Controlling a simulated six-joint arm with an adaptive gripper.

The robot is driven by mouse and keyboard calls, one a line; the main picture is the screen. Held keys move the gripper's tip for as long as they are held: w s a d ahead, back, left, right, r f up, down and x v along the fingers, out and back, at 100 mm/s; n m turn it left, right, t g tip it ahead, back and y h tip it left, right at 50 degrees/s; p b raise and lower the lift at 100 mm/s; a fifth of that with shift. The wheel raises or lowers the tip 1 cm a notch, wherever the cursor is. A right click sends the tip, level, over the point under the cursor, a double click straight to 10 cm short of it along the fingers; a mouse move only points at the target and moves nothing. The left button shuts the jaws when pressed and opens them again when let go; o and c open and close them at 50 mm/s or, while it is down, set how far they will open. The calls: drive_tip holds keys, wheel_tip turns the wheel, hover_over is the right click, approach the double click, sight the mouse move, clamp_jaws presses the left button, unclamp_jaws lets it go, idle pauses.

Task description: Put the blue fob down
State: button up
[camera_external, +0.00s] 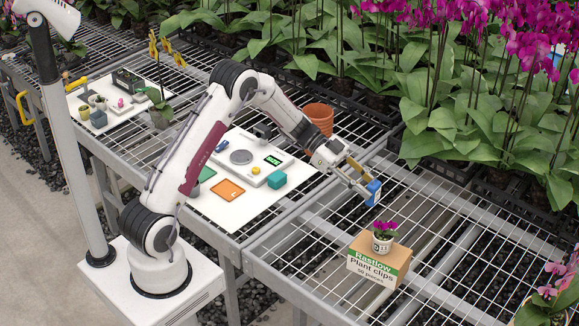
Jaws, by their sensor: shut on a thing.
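The blue fob (374,192) is a small blue block with a pale mark on its face. My gripper (362,184) is shut on it. The gripper holds it out over the metal mesh bench, to the right of the white board and above and behind the plant clips box. The fob appears raised above the mesh, though its exact height is hard to tell. The far side of the fob and part of the fingers' grip are hidden.
A plant clips box (378,268) carries a small potted orchid (383,237). A terracotta pot (319,118) stands behind. Bare mesh (450,245) lies right of the box.

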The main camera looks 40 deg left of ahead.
drive_tip(key=w+a+f+n+t+y, duration=0.1)
drive_tip(key=w+a+f+n+t, duration=0.1)
drive_tip(key=w, duration=0.5)
wheel_tip(320, 180, down, 3)
drive_tip(key=shift+w+r+n+t, duration=0.25)
drive_tip(key=shift+n+t, duration=0.55)
drive_tip(key=shift+t, duration=0.2)
drive_tip(key=shift+f, duration=0.1)
drive_tip(key=shift+f, duration=3.05)
drive_tip(key=shift+f, duration=0.1)
drive_tip(key=shift+f, duration=1.8)
drive_tip(key=shift+f, duration=0.1)
drive_tip(key=o, duration=1.2)
